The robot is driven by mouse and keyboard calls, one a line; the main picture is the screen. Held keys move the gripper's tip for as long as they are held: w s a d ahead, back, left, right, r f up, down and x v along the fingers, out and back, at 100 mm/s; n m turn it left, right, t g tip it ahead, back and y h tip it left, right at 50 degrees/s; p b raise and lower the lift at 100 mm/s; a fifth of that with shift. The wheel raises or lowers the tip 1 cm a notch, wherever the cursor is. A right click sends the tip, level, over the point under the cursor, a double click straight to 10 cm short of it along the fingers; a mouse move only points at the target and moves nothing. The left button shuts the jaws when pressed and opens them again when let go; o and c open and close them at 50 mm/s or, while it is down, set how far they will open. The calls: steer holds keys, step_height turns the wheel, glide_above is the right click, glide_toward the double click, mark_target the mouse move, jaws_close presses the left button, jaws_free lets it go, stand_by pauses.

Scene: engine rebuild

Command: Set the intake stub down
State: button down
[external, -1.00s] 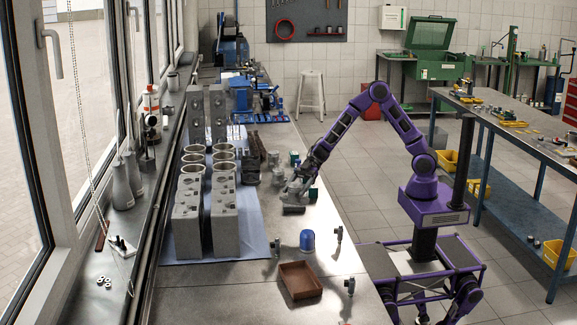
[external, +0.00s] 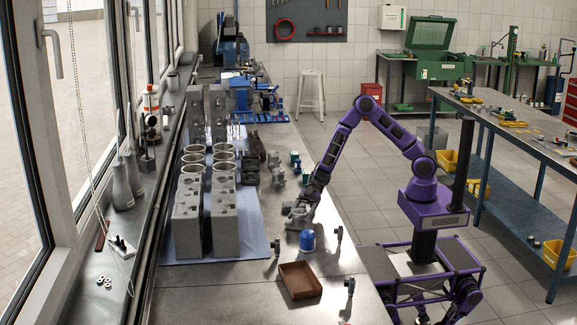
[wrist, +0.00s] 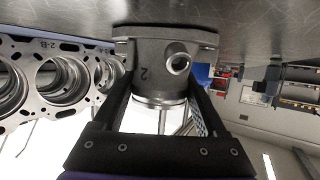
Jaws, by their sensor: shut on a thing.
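The intake stub (wrist: 150,58) is a grey cast piece with a wide flange, a side port and a "2" mark. My gripper (wrist: 161,82) has one finger on each side of its body and is shut on it. The wrist view is upside down, so the flange faces the bench. The flange is at or just above the bench top; I cannot tell if it touches. In the external view my gripper (external: 303,207) is low over the bench with the stub (external: 297,219), just behind the blue cap.
A blue domed cap (external: 307,240) stands very close in front of the stub. Engine blocks (external: 224,222) stand on a blue mat to the left. A brown tray (external: 300,281) and several small upright parts are nearer the front. The bench's right edge is close by.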

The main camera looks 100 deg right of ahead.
steer(key=shift+r, duration=0.1)
steer(key=shift+f, duration=0.2)
jaws_free()
steer(key=shift+r, duration=0.15)
steer(key=shift+d+r, duration=0.15)
steer(key=p+v, duration=0.1)
steer(key=v, duration=1)
steer(key=shift+s+d, duration=0.25)
